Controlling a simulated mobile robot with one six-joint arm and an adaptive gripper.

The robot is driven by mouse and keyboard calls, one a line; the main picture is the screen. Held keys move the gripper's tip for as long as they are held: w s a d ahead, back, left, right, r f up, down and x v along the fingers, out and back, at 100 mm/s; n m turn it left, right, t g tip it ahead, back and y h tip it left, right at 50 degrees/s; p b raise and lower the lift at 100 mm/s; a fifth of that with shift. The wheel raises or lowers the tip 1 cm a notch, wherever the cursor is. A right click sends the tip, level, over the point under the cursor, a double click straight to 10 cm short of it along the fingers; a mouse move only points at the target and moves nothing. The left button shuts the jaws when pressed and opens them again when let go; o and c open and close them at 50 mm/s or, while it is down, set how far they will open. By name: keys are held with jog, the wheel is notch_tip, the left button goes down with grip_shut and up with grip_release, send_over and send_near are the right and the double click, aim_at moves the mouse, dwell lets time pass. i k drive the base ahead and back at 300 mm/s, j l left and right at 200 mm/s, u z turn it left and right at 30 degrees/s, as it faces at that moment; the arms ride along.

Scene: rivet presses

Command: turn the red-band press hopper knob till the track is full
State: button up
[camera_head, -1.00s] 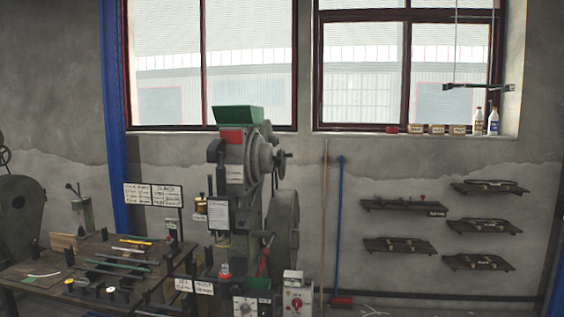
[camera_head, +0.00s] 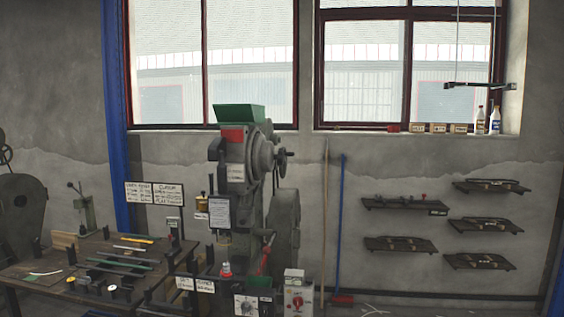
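The press with the red band (camera_head: 232,134) stands at the middle left in the head view. A green hopper (camera_head: 239,113) sits on its top, just above the band. On the right side of its head is a round grey housing with a dark handwheel-like knob (camera_head: 283,157). I cannot tell for sure whether this is the hopper knob. The track and how full it is are too small to make out. My gripper is not in the picture.
A cluttered bench (camera_head: 30,274) with rods and small parts stands at the left. A control box with a red dial (camera_head: 297,299) stands right of the press foot. A blue pole (camera_head: 341,225) leans on the wall. Shelves hang at the right.

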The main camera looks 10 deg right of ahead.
aim_at(280, 157)
jog(key=i+l+u, duration=0.1)
jog(key=i, duration=0.35)
jog(key=i+l+u, duration=0.1)
jog(key=i+l, duration=0.15)
jog(key=i, duration=0.15)
jog(key=i+l+u, duration=0.15)
jog(key=i, duration=0.25)
jog(key=l, duration=0.1)
